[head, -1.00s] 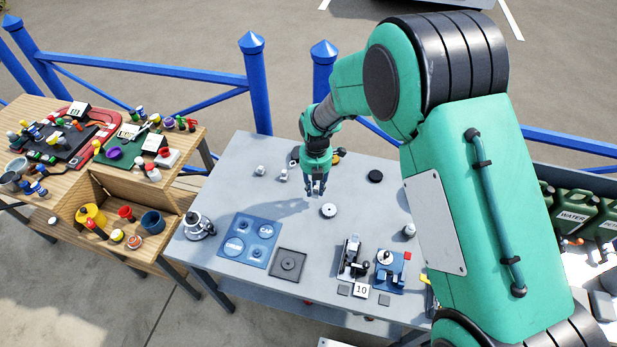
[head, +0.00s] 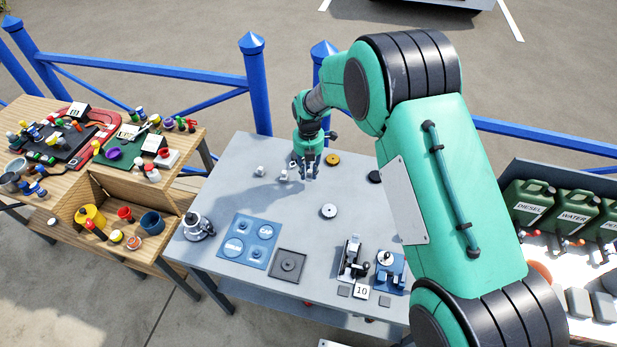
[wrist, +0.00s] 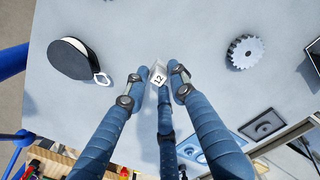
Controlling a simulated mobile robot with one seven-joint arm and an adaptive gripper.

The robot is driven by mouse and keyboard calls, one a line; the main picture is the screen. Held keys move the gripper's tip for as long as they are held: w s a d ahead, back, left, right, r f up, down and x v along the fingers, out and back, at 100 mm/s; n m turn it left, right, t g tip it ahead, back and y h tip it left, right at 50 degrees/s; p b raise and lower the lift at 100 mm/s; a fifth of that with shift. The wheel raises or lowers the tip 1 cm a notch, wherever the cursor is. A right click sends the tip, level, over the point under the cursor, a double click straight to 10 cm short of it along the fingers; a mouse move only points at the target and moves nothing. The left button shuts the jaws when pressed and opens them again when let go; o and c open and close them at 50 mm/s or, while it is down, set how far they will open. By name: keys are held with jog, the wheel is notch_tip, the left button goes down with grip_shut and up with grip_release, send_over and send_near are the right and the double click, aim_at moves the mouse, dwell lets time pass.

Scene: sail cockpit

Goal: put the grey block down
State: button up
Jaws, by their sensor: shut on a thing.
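The grey block (wrist: 158,75) is small and pale, with a "12" on its face. In the wrist view it sits between the fingertips of my gripper (wrist: 160,84), which is shut on it. In the head view my gripper (head: 308,174) points down over the back of the grey table (head: 215,190), just right of two small pale pieces (head: 284,175). The block is hard to make out there, largely hidden by the fingers. I cannot tell whether its underside touches the table.
A toothed gear (wrist: 245,52) lies right of the fingers, and a black rounded object (wrist: 72,60) lies left. An orange disc (head: 332,159) is close behind. A blue tray (head: 235,247), a grey square tray (head: 287,263) and a small fixture (head: 352,260) stand nearer. The table's middle is mostly clear.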

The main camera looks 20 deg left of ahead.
aim_at(308, 175)
jog(key=shift+f, duration=1.75)
jog(key=shift+f+b, duration=0.15)
jog(key=shift+b, duration=0.15)
jog(key=o, duration=1)
jog(key=shift+o, duration=0.2)
notch_tip(308, 175, up, 12)
jog(key=shift+r+p, duration=0.15)
jog(key=shift+p, duration=0.55)
